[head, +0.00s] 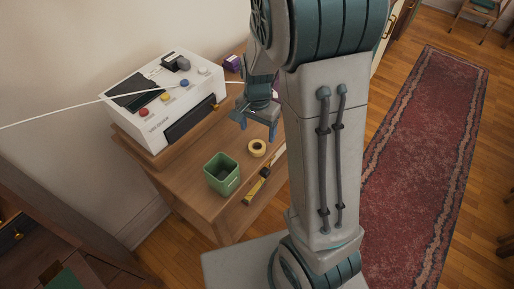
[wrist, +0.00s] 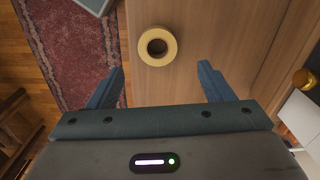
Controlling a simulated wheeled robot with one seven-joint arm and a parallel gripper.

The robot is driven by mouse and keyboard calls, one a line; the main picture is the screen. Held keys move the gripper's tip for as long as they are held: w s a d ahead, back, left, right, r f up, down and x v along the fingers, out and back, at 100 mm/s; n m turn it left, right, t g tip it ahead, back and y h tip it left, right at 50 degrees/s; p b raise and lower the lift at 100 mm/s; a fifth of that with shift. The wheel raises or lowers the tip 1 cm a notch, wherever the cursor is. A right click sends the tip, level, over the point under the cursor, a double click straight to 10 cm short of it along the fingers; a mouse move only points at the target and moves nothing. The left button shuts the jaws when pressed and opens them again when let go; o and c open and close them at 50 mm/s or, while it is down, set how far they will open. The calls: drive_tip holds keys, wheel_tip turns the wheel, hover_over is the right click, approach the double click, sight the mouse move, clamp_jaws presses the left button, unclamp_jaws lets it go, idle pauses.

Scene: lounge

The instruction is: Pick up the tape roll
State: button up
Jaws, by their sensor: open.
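The tape roll (head: 257,148) is a pale yellow ring lying flat on the wooden table (head: 190,180). It is to the right of the green container in the head view. In the wrist view the tape roll (wrist: 157,46) lies beyond the fingertips, roughly midway between them from side to side. My gripper (head: 257,130) is above the table, behind the tape roll in the head view. Its two fingers (wrist: 160,78) are wide apart with nothing between them.
A white machine with coloured buttons (head: 164,100) fills the table's back left. A small purple box (head: 232,63) is behind. A red rug (head: 425,150) lies on the floor at right.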

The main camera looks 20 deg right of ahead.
sight(258, 145)
drive_tip(key=shift+s+f, duration=0.15)
drive_tip(key=shift+f, duration=1.35)
drive_tip(key=shift+s+f, duration=0.1)
drive_tip(key=shift+f, duration=1.4)
drive_tip(key=c, duration=1)
